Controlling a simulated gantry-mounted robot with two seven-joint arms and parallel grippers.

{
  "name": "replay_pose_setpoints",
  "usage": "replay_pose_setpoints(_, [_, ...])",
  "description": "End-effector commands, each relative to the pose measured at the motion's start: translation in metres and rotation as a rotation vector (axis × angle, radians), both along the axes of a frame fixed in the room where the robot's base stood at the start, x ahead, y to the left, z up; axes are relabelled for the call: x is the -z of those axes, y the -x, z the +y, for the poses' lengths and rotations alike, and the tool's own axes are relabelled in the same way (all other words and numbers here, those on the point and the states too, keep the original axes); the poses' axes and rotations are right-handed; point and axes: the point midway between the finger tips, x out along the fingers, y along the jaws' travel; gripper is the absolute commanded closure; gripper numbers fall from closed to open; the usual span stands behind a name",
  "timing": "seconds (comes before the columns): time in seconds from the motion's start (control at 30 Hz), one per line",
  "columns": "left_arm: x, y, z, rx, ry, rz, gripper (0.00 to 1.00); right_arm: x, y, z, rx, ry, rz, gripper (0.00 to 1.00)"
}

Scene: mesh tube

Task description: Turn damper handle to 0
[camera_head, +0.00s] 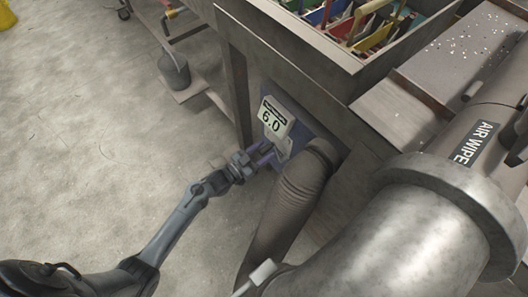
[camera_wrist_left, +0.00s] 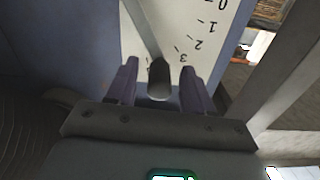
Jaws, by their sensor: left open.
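A damper dial plate (camera_wrist_left: 188,35) shows white in the left wrist view, with marks 0, 1, 2 and 3 running down its right side. The grey damper handle (camera_wrist_left: 158,78) crosses the plate, its rounded end low, left of the 3. My left gripper (camera_wrist_left: 160,68) is open, with one purple finger on each side of the handle's end. Whether they touch the handle, I cannot tell. My right gripper is not in view.
A ribbed hose (camera_head: 290,195) runs close to the right of my left gripper. A large metal duct (camera_head: 385,240) marked AIR WIPE fills the lower right. A table leg (camera_head: 237,95) stands behind the gripper. The floor (camera_head: 90,150) at left is open.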

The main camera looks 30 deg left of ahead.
Motion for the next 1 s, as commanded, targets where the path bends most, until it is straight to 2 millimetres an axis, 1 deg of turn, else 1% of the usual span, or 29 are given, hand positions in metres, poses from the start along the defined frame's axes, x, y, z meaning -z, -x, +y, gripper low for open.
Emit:
replay_pose_setpoints(0.13, [0.0001, -0.0059, -0.0029, 0.000, 0.000, 0.000, 0.48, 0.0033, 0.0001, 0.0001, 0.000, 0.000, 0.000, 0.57])
replay_pose_setpoints(0.4, [-0.0005, -0.0064, -0.0033, 0.000, 0.000, 0.000, 0.48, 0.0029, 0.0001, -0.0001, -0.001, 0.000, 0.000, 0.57])
replay_pose_setpoints(0.47, [-0.0005, -0.0063, -0.0033, 0.000, 0.000, 0.000, 0.56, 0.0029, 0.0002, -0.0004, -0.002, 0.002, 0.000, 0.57])
replay_pose_setpoints(0.73, [-0.0005, -0.0063, -0.0031, 0.000, 0.000, 0.000, 0.97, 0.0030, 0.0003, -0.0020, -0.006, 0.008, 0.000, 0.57])
replay_pose_setpoints(0.77, [-0.0005, -0.0063, -0.0031, 0.000, 0.000, 0.000, 1.00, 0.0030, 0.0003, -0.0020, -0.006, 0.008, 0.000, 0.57])
replay_pose_setpoints(1.0, [-0.0005, -0.0063, -0.0030, 0.000, 0.000, 0.000, 1.00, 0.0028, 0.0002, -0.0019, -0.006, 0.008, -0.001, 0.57])
